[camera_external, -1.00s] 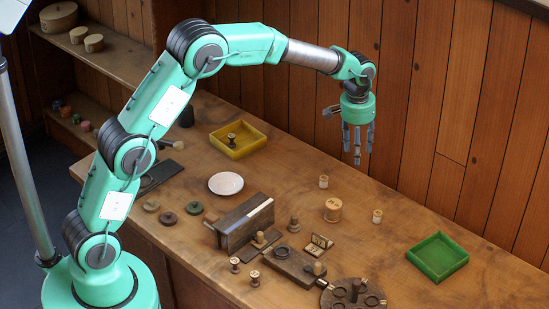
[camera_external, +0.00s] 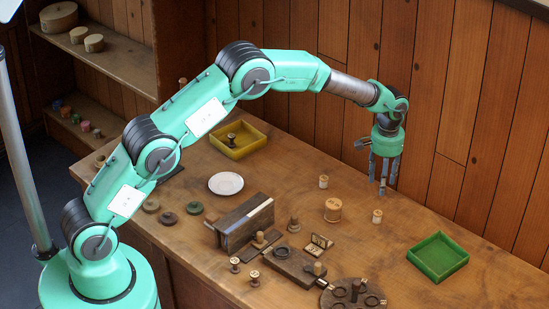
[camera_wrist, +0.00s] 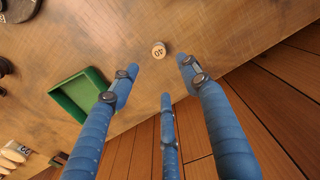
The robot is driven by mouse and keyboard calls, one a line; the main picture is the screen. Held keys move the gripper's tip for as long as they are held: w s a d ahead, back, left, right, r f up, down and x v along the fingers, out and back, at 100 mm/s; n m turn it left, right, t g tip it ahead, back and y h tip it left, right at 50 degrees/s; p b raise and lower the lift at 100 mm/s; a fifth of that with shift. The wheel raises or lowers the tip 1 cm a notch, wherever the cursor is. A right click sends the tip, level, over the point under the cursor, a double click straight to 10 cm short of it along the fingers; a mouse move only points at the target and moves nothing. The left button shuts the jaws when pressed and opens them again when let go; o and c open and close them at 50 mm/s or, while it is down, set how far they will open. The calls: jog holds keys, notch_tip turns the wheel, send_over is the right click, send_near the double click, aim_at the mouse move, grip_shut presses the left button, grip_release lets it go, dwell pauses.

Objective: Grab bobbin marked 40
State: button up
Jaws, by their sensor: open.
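The bobbin marked 40 (camera_wrist: 159,49) is a small pale wooden spool standing upright, its number readable on its top in the wrist view. In the external view it appears to be the small spool (camera_external: 377,216) between the round wooden box and the green tray. My gripper (camera_external: 383,182) points down above the table, a little above and behind this spool. In the wrist view its blue fingers (camera_wrist: 158,66) are spread, with nothing between them; the bobbin shows just beyond the fingertips, apart from them.
A green tray (camera_external: 412,262) lies to the right. A round wooden box (camera_external: 333,218) and another small spool (camera_external: 323,181) stand to the left. A dark round rack (camera_external: 335,300) and a dark block (camera_external: 238,236) are nearer. The plank wall (camera_external: 440,130) rises behind the table.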

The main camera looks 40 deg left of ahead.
jog(key=shift+f, duration=0.1)
send_over(378, 212)
jog(key=shift+f, duration=4.2)
jog(key=shift+d+f, duration=0.1)
jog(key=shift+f, duration=2.5)
jog(key=c, duration=0.9)
